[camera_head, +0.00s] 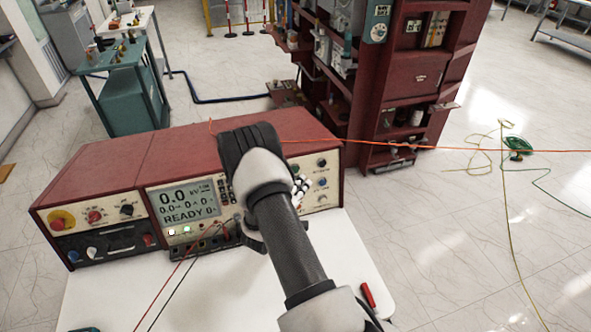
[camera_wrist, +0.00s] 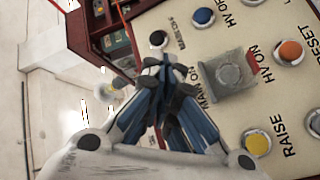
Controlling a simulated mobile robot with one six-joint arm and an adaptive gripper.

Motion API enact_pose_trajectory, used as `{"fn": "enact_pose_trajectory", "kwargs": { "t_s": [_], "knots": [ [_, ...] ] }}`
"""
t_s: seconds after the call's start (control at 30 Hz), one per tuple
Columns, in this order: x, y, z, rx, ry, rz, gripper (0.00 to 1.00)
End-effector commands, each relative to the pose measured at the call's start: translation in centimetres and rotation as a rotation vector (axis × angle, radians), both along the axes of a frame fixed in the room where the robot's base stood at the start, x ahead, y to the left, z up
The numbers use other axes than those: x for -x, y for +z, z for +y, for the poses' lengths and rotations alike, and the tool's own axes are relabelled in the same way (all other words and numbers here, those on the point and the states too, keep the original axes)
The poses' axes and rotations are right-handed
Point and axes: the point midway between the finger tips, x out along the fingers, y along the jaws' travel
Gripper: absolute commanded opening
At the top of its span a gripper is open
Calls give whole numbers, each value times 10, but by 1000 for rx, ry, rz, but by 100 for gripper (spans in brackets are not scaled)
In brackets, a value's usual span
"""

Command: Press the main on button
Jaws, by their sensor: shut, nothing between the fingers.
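The red-cased console (camera_head: 225,150) stands on a white table, with a cream button panel at its right end. In the wrist view, the MAIN ON label (camera_wrist: 207,88) is just right of my gripper (camera_wrist: 170,75). A round light-rimmed button, the main on button (camera_wrist: 181,71), shows partly beside that label, right at my fingertips. My fingers are shut and empty, pointing at the panel. I cannot tell whether they touch the button. In the camera_head view, my wrist and arm hide much of the panel.
Close by are a black button (camera_wrist: 158,39), a blue button (camera_wrist: 203,17), a clear-guarded button (camera_wrist: 229,73) at HV ON, an orange button (camera_wrist: 290,51) and a yellow button (camera_wrist: 257,144). Leads (camera_head: 175,282) run from the console front. A red marker (camera_head: 368,295) lies on the table.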

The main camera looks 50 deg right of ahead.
Motion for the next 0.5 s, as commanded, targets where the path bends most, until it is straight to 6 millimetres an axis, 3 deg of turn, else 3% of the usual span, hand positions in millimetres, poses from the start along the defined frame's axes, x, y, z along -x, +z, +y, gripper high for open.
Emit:
{"fn": "enact_pose_trajectory", "kwargs": {
  "t_s": [0.2,0.5],
  "knots": [
    [15,4,9,-1,1,1,0],
    [17,4,10,-1,0,-1,0]
  ]
}}
